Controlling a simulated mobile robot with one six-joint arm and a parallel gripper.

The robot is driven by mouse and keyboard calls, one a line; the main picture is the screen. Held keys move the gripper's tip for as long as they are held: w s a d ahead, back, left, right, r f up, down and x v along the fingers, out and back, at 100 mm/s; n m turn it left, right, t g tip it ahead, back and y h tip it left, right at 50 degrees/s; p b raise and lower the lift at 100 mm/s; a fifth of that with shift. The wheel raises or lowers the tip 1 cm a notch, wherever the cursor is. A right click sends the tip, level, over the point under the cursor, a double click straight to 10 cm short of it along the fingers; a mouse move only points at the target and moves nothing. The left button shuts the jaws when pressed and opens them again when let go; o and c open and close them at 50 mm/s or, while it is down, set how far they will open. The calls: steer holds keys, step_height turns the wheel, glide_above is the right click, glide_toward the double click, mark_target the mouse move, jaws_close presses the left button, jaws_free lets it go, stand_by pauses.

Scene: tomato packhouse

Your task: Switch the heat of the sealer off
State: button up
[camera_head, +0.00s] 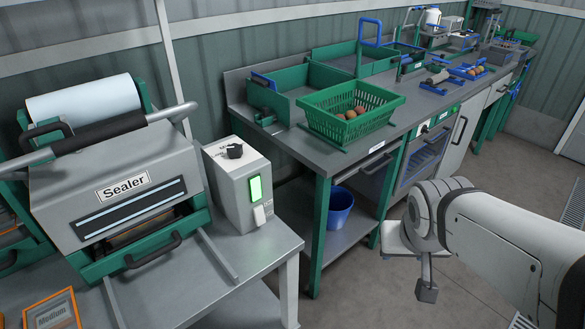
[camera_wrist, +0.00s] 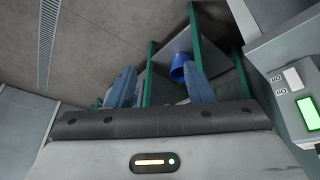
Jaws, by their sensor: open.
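The sealer (camera_head: 120,190) is a grey machine with a film roll on top, on the table at the left of the head view. In the wrist view, the switch (camera_wrist: 292,78), with On and Off labels, and the green light (camera_wrist: 307,113) are at the right edge. My gripper (camera_wrist: 162,88) is open and empty, its fingers apart from the box. The switch's setting is unclear.
A long workbench (camera_head: 290,150) runs along the wall, bearing a green crate (camera_head: 350,120) with round produce. A blue bucket (camera_head: 340,208) stands on its lower shelf. An orange-framed "Medium" sign (camera_head: 52,310) is at front left. Open floor lies right of the sealer's table.

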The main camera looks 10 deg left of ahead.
steer(key=w+a+f+n+t+b, duration=0.2)
steer(key=w+a+f+t+b, duration=0.15)
steer(key=w, duration=0.45)
steer(key=n+y+b, duration=0.6)
steer(key=n+y, duration=0.1)
steer(key=y, duration=0.4)
glide_toward(260, 214)
steer(key=shift+s+f+t, duration=0.15)
steer(key=shift+f+t, duration=0.05)
steer(key=shift+t, duration=0.15)
steer(key=shift+a+f, duration=0.1)
steer(key=shift+a, duration=0.25)
steer(key=b+x, duration=0.1)
steer(key=x, duration=0.6)
steer(key=shift+b, duration=0.35)
steer(key=shift+d, duration=0.1)
